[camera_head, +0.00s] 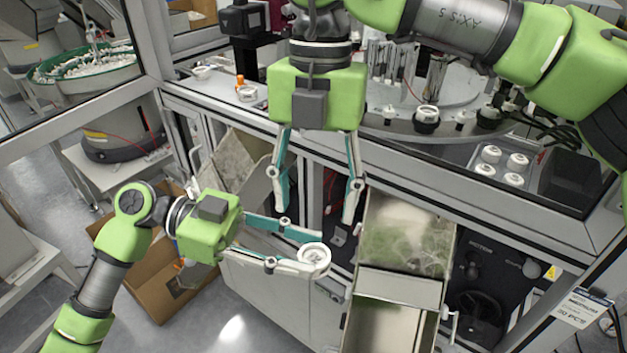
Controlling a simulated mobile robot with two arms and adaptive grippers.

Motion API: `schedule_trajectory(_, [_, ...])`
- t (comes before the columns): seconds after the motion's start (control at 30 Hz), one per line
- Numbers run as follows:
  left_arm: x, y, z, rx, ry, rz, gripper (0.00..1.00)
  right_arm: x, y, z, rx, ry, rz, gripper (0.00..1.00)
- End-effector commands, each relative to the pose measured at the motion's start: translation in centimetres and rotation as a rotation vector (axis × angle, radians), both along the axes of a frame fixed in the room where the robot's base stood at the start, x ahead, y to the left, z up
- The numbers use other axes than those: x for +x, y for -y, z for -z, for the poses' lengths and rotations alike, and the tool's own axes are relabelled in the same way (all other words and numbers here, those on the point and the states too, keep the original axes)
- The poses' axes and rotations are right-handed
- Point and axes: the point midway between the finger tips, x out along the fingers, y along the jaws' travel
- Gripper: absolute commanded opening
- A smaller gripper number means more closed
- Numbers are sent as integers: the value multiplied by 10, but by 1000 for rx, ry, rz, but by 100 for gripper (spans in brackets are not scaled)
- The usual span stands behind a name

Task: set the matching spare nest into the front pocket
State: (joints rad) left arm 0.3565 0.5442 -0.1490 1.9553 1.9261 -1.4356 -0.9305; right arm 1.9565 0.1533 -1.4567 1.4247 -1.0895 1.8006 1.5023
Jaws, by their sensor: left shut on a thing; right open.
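My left gripper (297,249) is shut on a round white nest (313,257) with a ring-shaped top. It holds the nest in the air in front of the machine cabinet, left of the metal chute. My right gripper (314,205) hangs from above, open and empty, its fingers spread and pointing down, above and behind the held nest. Several white round nests (501,165) sit in a tray on the deck at right. On the round dial behind, a white nest (427,113) sits in a dark holder. I cannot tell which place is the front pocket; the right gripper and arm cover part of the dial.
A metal chute (401,286) slopes down at the front centre. A cardboard box (160,285) stands on the floor below my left arm. A green-rimmed bowl feeder (88,72) is at the upper left. The deck's front edge runs behind the grippers.

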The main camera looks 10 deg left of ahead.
Motion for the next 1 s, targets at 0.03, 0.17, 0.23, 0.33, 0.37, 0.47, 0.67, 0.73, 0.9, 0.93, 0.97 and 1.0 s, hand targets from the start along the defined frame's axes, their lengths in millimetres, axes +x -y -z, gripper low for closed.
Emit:
schedule_trajectory(0.03, [0, 0, 0, 0, 0, 0, 12, -2, 1, 10, -1, -2, -1, 54])
schedule_trajectory(0.17, [0, 0, 0, 0, 0, 0, 12, -5, 0, 35, 0, -4, -4, 54])
schedule_trajectory(0.23, [0, 0, 0, 0, 0, 0, 12, -7, -1, 49, 1, -4, -3, 54])
schedule_trajectory(0.33, [0, 0, 0, 0, 0, 0, 12, -9, -1, 66, 2, -5, -3, 54])
schedule_trajectory(0.37, [0, 0, 0, 0, 0, 0, 12, -10, -1, 71, 2, -4, -4, 54])
schedule_trajectory(0.47, [0, 0, 0, 0, 0, 0, 12, -11, -2, 83, 3, -5, -4, 54])
schedule_trajectory(0.67, [0, 0, 0, 0, 0, 0, 12, -12, -2, 96, 5, -2, -2, 54])
schedule_trajectory(0.73, [0, 0, 0, 0, 0, 0, 12, -13, -2, 98, 5, -2, -3, 54])
schedule_trajectory(0.9, [0, 0, 0, 0, 0, 0, 12, -13, -2, 98, 5, -2, -3, 54])
schedule_trajectory(0.93, [0, 0, 0, 0, 0, 0, 12, -13, -2, 98, 5, -2, -3, 54])
schedule_trajectory(0.97, [0, 0, 0, 0, 0, 0, 12, -13, -2, 98, 5, -2, -3, 51])
schedule_trajectory(1.0, [0, 0, 0, 0, 0, 0, 12, -13, -2, 98, 5, -2, -3, 41])
